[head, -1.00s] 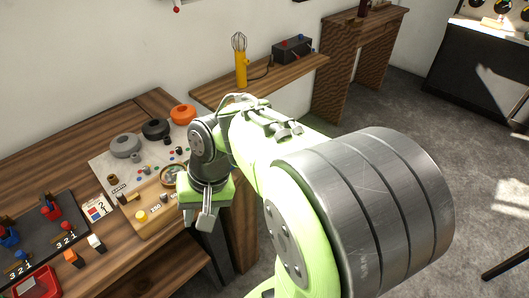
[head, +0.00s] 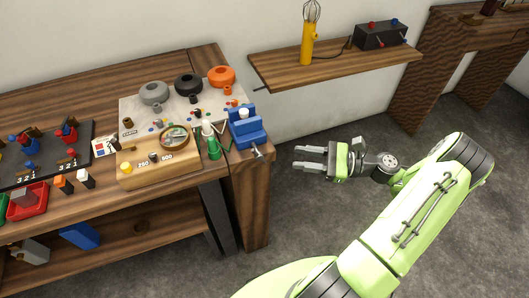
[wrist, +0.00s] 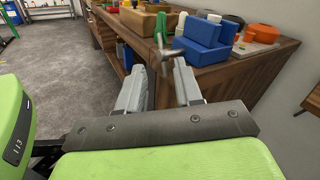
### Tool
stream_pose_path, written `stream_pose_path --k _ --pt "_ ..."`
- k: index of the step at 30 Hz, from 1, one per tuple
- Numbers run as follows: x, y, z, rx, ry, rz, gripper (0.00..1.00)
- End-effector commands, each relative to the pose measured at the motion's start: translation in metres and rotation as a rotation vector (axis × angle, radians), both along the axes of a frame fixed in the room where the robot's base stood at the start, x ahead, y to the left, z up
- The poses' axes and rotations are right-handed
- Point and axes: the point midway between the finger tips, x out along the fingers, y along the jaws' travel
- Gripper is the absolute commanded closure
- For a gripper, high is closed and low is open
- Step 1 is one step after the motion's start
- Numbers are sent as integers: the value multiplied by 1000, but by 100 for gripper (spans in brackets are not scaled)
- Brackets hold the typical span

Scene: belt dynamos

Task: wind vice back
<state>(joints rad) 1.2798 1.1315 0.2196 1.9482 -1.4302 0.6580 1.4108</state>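The blue vice (head: 246,129) is mounted at the right end of the workbench. Its metal screw and crossbar handle (head: 258,154) stick out from the front, toward the lower right. My gripper (head: 297,158) is to the right of the handle, off the bench end, with its fingers pointing left toward it. The two fingers are apart with nothing between them. In the wrist view the vice (wrist: 204,40) is straight ahead, and its handle (wrist: 169,46) shows just beyond the open fingertips (wrist: 160,70). I see a gap between fingers and handle in the head view.
A green bottle (head: 212,146) stands left of the vice, beside a wooden block with a dial (head: 160,168). The workbench (head: 250,187) ends just below the vice. A wall shelf (head: 340,65) with a yellow whisk tool is behind. Floor around my gripper is clear.

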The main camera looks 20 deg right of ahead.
Motion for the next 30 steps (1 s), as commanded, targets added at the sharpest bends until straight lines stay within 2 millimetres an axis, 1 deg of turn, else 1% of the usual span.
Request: stream_pose_path --k 1,6,9,13,15,18,24,25,30 --pt "6 13 -3 1 2 6 65" --pt "28 50 -3 -2 0 6 65" --pt "41 71 -3 -3 0 6 65" --pt "53 91 -3 -3 1 3 65" --pt "58 98 -3 -4 0 2 65" --pt "60 102 -2 -4 0 1 65" --pt "61 103 -1 -4 0 0 65" --pt "61 103 -1 -4 0 0 67" --pt "61 102 -1 -4 0 0 93"
